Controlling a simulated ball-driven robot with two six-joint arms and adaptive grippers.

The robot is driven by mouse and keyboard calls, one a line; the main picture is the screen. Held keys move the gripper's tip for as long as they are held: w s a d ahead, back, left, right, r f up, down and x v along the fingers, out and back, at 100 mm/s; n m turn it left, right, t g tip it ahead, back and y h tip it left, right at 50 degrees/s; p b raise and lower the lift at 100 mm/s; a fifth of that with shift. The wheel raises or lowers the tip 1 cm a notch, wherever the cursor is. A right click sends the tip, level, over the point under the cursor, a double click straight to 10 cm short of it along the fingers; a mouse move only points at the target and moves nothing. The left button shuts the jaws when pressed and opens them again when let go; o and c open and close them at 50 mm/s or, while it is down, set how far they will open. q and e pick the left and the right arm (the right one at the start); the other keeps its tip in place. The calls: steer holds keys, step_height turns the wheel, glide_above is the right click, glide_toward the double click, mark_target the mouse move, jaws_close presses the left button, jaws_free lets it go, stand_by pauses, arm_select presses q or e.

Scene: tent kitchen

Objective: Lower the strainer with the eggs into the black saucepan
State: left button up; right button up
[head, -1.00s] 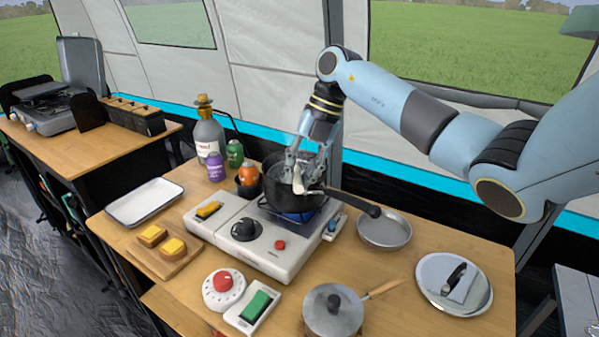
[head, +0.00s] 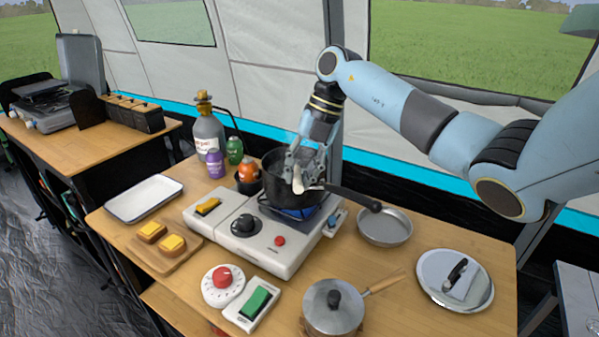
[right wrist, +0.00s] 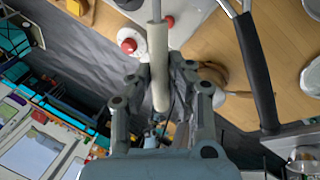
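The black saucepan (head: 275,187) sits on the camp stove's burner, its long black handle pointing right; this handle also shows in the right wrist view (right wrist: 252,70). My right gripper (head: 299,172) is over the saucepan's opening. The strainer's pale handle (head: 297,185) stands between its fingers. In the right wrist view, the fingers (right wrist: 162,75) flank this pale handle (right wrist: 158,55) and appear closed on it. The strainer's bowl and the eggs cannot be made out; the saucepan wall and gripper hide the inside. My left gripper is not in view.
The white stove (head: 265,250) carries the saucepan. A frying pan (head: 384,227) is to the right, a lidded pot (head: 333,307) in front. A white tray (head: 144,199) lies left.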

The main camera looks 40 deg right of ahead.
steer(key=o, duration=0.5)
steer(key=v, duration=1.2)
steer(key=shift+a+f, duration=0.1)
